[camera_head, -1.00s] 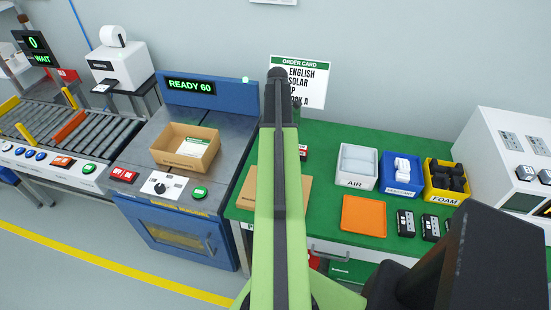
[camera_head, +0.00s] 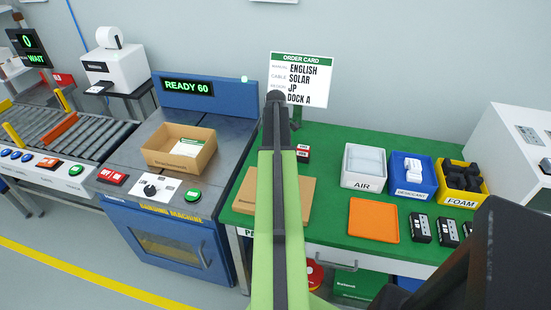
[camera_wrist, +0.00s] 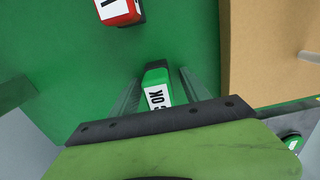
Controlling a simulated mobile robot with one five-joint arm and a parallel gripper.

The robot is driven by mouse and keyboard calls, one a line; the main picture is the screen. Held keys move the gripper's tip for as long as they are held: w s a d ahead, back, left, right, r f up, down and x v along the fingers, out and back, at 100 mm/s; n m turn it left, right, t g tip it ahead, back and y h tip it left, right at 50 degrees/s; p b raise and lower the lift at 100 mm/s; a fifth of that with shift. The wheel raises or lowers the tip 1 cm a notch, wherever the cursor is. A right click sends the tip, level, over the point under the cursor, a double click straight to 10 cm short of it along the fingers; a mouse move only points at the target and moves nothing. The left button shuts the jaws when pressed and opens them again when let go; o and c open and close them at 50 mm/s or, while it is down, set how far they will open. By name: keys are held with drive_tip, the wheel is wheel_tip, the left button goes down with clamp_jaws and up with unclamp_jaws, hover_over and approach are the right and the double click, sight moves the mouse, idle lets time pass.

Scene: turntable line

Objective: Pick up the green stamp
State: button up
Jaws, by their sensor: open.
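The green stamp (camera_wrist: 155,78) shows in the wrist view, with a white label reading "OK" on it. It is on the green bench top (camera_wrist: 70,60), and its lower end is hidden by my gripper's body. My gripper (camera_wrist: 160,84) is open, with one finger on each side of the stamp. I cannot tell whether the fingers touch it or how far above the bench they are. In the head view my arm hides the green stamp and the fingertips.
A red stamp (camera_wrist: 118,10) with a white label stands close by, beyond the green one. A cardboard piece (camera_wrist: 270,50) lies to the right in the wrist view. The order card (camera_head: 302,80) stands behind my arm. An orange tray (camera_head: 373,220) and several bins are to the right.

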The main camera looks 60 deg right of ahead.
drive_tip(key=shift+r, duration=0.15)
clamp_jaws()
drive_tip(key=shift+r, duration=0.1)
drive_tip(key=shift+r+p, duration=0.35)
drive_tip(key=shift+p, duration=0.15)
wheel_tip(320, 180, up, 4)
drive_tip(key=p, duration=0.3)
drive_tip(key=shift+f+p, duration=0.15)
drive_tip(key=shift+p, duration=0.2)
drive_tip(key=s+a+r+p, duration=0.5)
drive_tip(key=s+r+p, duration=0.1)
drive_tip(key=s, duration=0.4)
drive_tip(key=shift+s+r, duration=0.2)
drive_tip(key=shift+s, duration=0.1)
